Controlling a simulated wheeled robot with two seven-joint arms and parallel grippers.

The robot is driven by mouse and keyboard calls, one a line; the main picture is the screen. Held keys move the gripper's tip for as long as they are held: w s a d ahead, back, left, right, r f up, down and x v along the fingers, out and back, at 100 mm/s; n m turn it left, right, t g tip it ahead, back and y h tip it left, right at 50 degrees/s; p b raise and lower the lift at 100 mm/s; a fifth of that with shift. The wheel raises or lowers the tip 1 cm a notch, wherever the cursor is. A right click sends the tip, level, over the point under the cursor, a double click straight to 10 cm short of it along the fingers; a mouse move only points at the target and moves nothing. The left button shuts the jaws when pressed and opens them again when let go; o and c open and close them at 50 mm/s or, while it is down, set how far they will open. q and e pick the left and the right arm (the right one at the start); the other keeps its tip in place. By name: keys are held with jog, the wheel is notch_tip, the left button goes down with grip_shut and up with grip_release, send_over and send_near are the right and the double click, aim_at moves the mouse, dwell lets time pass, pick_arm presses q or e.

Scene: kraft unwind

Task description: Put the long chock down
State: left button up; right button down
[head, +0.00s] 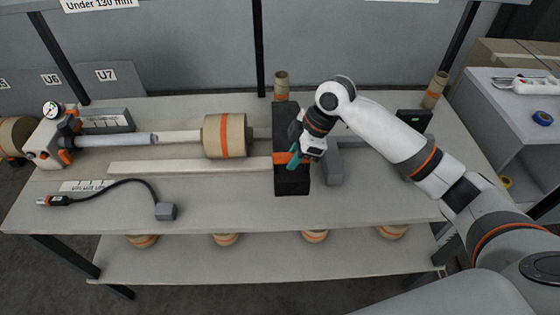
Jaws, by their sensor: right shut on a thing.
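The long chock looks to be the long black block (291,184) with an orange band, in the middle of the table (380,200). It lies crosswise to the shaft and the pale bar. My right gripper (293,160) comes in from the right and is at the block's middle, shut on it. The gripper and wrist hide part of the block. I cannot tell whether its underside touches the table. My left gripper is out of view.
A kraft roll (224,136) sits on the shaft (120,139), left of the block. A pale bar (190,167) lies in front. A grey block (334,163) is close on the right. A cabled box (165,211) lies front left. The front right tabletop is clear.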

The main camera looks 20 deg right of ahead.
aim_at(297, 172)
jog(key=f, duration=0.2)
jog(key=shift+s+f, duration=0.2)
jog(key=shift+f, duration=0.2)
jog(key=shift+f+p, duration=0.6)
jog(key=shift+f, duration=1.4)
jog(key=c, duration=1.3)
grip_release()
jog(key=shift+f, duration=0.15)
